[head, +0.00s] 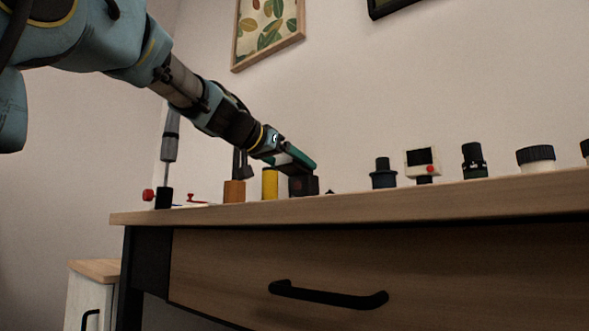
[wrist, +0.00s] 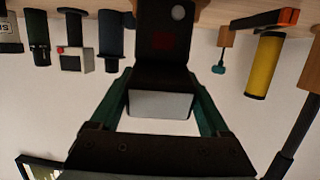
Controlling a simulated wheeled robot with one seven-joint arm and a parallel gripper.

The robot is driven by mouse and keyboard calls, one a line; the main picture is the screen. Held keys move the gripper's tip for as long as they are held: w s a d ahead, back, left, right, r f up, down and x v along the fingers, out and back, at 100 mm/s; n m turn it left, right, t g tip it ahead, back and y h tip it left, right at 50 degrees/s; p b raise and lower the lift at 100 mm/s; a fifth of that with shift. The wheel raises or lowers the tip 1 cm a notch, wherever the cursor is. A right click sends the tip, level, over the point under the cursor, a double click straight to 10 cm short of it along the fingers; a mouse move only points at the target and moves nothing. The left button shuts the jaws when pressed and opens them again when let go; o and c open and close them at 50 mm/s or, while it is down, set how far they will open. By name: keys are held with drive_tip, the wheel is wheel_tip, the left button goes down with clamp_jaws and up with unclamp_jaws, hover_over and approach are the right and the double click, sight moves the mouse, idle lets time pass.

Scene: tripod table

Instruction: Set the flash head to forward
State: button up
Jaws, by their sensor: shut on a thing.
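The flash is a black unit standing on the table. Its body (head: 304,186) shows below my gripper in the head view, and a dark red panel marks the body (wrist: 165,41) in the wrist view. The flash head (wrist: 160,104) is a black block with a pale white front, and that front faces my wrist camera. My gripper (wrist: 161,82) has its green fingers shut on the two sides of the flash head. In the head view my gripper (head: 298,159) slants down to the right and hides most of the flash head.
A yellow cylinder (head: 270,184) and an orange-brown block (head: 234,191) stand close on the left. A dark knob-like piece (head: 383,174), a white box with a red button (head: 423,163) and other devices stand to the right. The wooden table (head: 350,202) has a drawer below.

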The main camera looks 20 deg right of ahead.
drive_tip(key=o, duration=1.2)
drive_tip(key=shift+a, duration=0.1)
drive_tip(key=p+v, duration=0.2)
drive_tip(key=v, duration=0.8)
drive_tip(key=shift+s+a+p, duration=0.15)
drive_tip(key=shift+a+p, duration=0.1)
drive_tip(key=shift+p, duration=0.05)
drive_tip(key=shift+a, duration=0.1)
